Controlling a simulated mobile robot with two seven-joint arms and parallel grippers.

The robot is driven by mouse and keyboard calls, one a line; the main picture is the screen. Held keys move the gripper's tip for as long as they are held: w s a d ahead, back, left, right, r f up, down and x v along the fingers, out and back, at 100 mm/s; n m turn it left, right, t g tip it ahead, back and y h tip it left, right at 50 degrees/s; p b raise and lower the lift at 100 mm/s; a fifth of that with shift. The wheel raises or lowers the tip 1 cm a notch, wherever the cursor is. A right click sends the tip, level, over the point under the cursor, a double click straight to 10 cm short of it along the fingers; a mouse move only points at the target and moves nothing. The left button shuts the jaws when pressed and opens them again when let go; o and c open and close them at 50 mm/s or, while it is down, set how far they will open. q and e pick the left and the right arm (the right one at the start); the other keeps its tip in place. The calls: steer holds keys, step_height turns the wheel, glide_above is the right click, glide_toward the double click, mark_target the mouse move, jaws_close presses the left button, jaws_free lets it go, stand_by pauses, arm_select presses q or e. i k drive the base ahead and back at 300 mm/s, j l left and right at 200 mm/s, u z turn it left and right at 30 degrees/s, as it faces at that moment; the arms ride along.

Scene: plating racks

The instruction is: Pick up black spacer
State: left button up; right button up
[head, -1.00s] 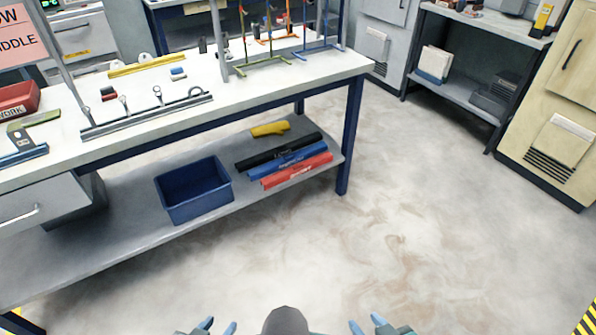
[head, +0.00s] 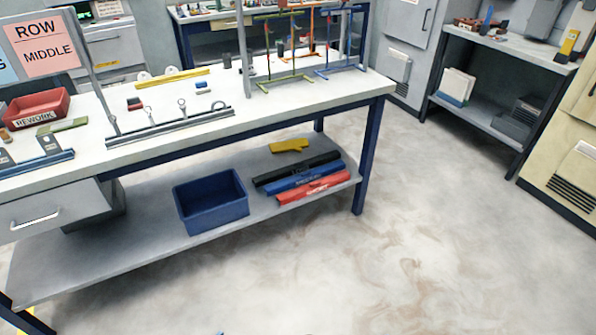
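Small dark upright pieces stand at the far side of the white bench (head: 300,95): one dark piece (head: 227,62) left of the rack post, and another (head: 280,46) behind the green rack. Either may be a black spacer; they are too small to tell. A small red-and-black block (head: 134,103) lies further left on the bench. Only a blue fingertip of my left gripper (head: 219,333) shows at the bottom edge, far from the bench top. My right gripper is out of view.
Green (head: 290,79), orange and blue (head: 340,68) racks stand at the bench's right end. A rail with hooks (head: 170,126) lies at the front. A red REWORK bin (head: 38,108) is at left. A blue bin (head: 210,203) sits on the lower shelf. The floor (head: 400,250) is clear.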

mark_target(270, 177)
steer(key=z, duration=6.65)
steer(key=k+z, duration=0.15)
steer(key=z, duration=1.65)
steer(key=k+l+z, duration=0.1)
steer(key=z, duration=0.3)
steer(key=l+z, duration=0.1)
steer(key=z, duration=0.3)
steer(key=k+l+z, duration=0.1)
steer(key=z, duration=0.25)
steer(key=l+z, duration=0.2)
steer(key=z, duration=0.2)
